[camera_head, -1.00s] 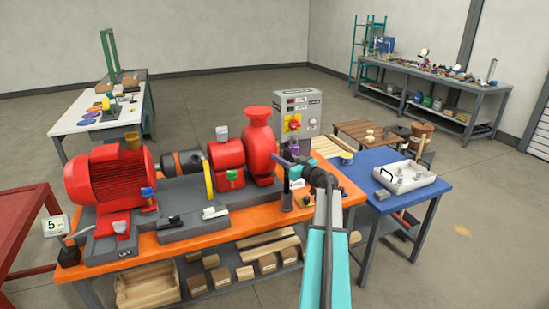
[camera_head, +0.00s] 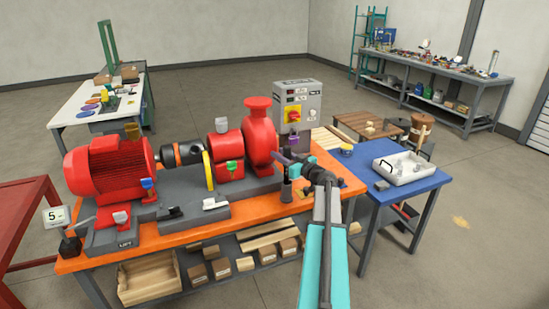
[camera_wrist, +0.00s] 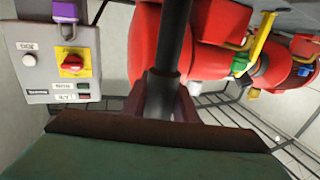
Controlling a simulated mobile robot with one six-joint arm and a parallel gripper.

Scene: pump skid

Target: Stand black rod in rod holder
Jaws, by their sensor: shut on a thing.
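My gripper (camera_head: 284,160) is at the right end of the orange bench, in front of the red pump. In the wrist view its fingers (camera_wrist: 160,103) are shut around the black rod (camera_wrist: 173,45). The rod is roughly upright and runs away from the fingers to the top edge of that view. In the head view a dark upright cylinder (camera_head: 286,191) stands directly below my gripper, over the orange bench top. It looks like the rod holder, but I cannot tell where rod and holder meet or whether the rod is inside it.
The red pump (camera_head: 259,142) and grey control box (camera_head: 298,112) stand close behind my gripper. A purple padlock (camera_wrist: 66,12) hangs on the box. A blue table (camera_head: 402,189) with a white tray (camera_head: 403,170) is at the right.

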